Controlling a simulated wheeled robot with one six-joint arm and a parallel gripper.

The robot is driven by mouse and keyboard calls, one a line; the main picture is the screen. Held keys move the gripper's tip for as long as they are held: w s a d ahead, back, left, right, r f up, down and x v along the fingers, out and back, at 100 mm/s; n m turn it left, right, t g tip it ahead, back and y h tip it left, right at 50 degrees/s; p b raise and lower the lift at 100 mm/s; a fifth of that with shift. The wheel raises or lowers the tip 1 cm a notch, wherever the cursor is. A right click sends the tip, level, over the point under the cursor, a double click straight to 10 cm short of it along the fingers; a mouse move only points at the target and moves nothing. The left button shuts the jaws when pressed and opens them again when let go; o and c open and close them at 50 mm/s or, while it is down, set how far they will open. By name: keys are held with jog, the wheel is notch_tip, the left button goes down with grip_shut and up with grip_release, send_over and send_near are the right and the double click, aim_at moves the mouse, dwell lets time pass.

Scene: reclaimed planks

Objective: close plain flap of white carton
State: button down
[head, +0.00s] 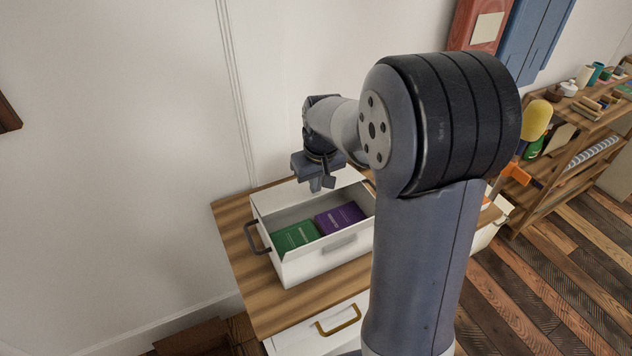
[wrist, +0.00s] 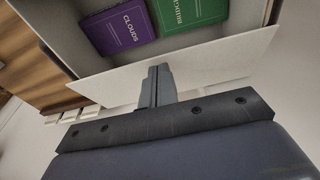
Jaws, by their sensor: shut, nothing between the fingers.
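The white carton (head: 318,265) stands open on a wooden-topped cabinet, with a dark handle on its left end. A green book (head: 296,236) and a purple book (head: 338,217) lie inside. The plain flap (head: 350,179) is at its far side, partly hidden by my arm. In the wrist view the flap (wrist: 215,72) slants out from the carton's rim. My gripper (head: 322,187) is shut and empty at the far side. Its fingertips (wrist: 156,72) overlap the flap in the wrist view; I cannot tell whether they touch it.
The wooden top (head: 240,230) has bare room left of the carton. A drawer with a brass handle (head: 339,320) is below. A wall stands close behind. Shelves (head: 570,150) with small items are at the right. My arm hides the carton's right side.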

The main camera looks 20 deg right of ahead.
jog(key=shift+s+d+f+t+b, duration=0.15)
jog(key=shift+f+t+b, duration=0.25)
jog(key=shift+b, duration=0.65)
jog(key=shift+s+a+f+t+b, duration=0.1)
jog(key=shift+s+f+t+b, duration=0.35)
jog(key=shift+b, duration=0.65)
jog(key=shift+s+d+f+t+b, duration=0.1)
jog(key=shift+f+t+b, duration=0.3)
jog(key=shift+b, duration=0.65)
jog(key=shift+s+f, duration=0.1)
jog(key=shift+f, duration=0.25)
jog(key=shift+r, duration=0.1)
jog(key=shift+r+p, duration=0.75)
jog(key=shift+r, duration=0.3)
notch_tip(320, 180, up, 12)
jog(key=p, duration=0.3)
send_over(318, 194)
jog(key=s, duration=0.6)
jog(key=shift+w+d+r, duration=0.2)
jog(key=shift+w+d, duration=0.05)
jog(key=shift+d, duration=0.1)
